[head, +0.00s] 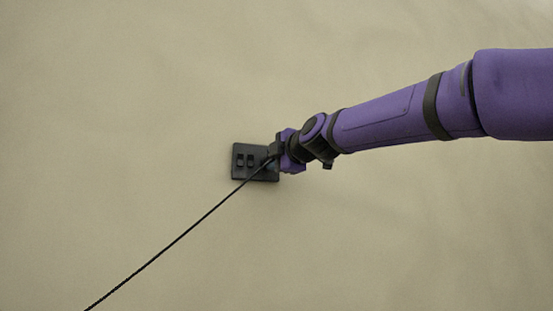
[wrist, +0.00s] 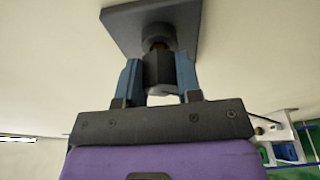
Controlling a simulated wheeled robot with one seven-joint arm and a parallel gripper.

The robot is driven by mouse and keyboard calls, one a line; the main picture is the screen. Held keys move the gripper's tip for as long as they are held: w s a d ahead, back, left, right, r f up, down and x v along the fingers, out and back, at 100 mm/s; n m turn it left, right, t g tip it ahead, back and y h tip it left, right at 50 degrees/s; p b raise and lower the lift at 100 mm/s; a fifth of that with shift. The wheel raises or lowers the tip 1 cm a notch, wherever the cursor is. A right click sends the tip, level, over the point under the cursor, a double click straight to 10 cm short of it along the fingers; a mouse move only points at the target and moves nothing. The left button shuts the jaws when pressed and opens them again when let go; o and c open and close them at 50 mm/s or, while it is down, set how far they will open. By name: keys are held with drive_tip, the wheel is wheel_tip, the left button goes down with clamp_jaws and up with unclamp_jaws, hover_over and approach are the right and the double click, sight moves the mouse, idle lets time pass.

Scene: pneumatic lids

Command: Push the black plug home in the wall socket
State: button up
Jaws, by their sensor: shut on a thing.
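The dark wall socket plate (head: 244,174) is fixed to the beige wall in the head view, with two small black squares on its left part. It also shows at the top of the wrist view (wrist: 122,20), with a round socket (wrist: 158,36) standing out from it. My gripper (wrist: 158,78) is shut on the black plug (wrist: 157,70), its blue fingers on either side. The plug is in line with the round socket, with a narrower dark part between them. I cannot tell how deep the plug sits. In the head view my gripper (head: 275,154) covers the plate's right side and hides the plug.
A thin black cable (head: 180,236) runs from near my gripper down to the lower left. The wall around the plate is bare. A white object (wrist: 284,140) with blue and green parts shows at the lower right of the wrist view.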

drive_tip(key=shift+w+a, duration=0.15)
drive_tip(key=shift+w, duration=0.4)
drive_tip(key=o, duration=1)
drive_tip(key=shift+s, duration=0.1)
drive_tip(key=shift+v, duration=3.45)
drive_tip(key=v, duration=1)
drive_tip(key=shift+s+d, duration=0.3)
drive_tip(key=shift+f, duration=0.1)
